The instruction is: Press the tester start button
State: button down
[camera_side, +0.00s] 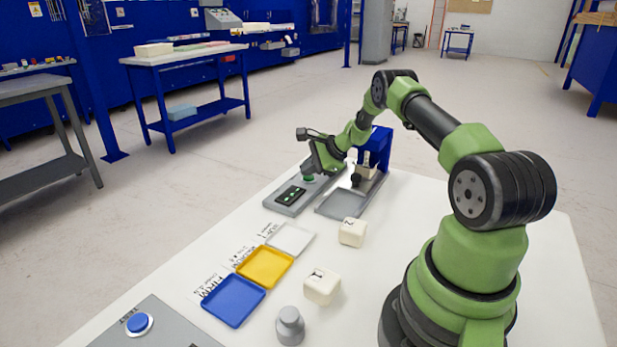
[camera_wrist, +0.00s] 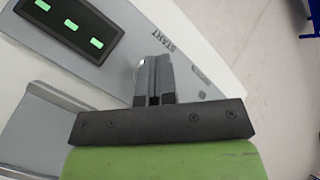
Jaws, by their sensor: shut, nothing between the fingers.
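The tester's grey control panel (camera_side: 285,208) lies at the far end of the white table. Its green start button (camera_side: 308,178) shows just under my gripper (camera_side: 311,170) in the side view. In the wrist view, the shut, empty fingers of my gripper (camera_wrist: 154,62) point at the panel (camera_wrist: 110,75) beside the printed START label (camera_wrist: 172,43). The fingers hide most of the button there, with only a pale edge showing. I cannot tell whether the fingertips touch the button. The panel's dark display (camera_wrist: 72,27) shows several green marks.
A blue press (camera_side: 379,143) stands right of the panel, with a pale block under its head. Foam cubes marked 2 (camera_side: 352,232) and 1 (camera_side: 322,286) sit nearer. White, yellow (camera_side: 265,266) and blue (camera_side: 233,300) trays, a grey weight (camera_side: 290,326) and a blue button (camera_side: 139,323) are in front.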

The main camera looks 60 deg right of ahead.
aim_at(309, 178)
jog(key=shift+r, duration=3.1)
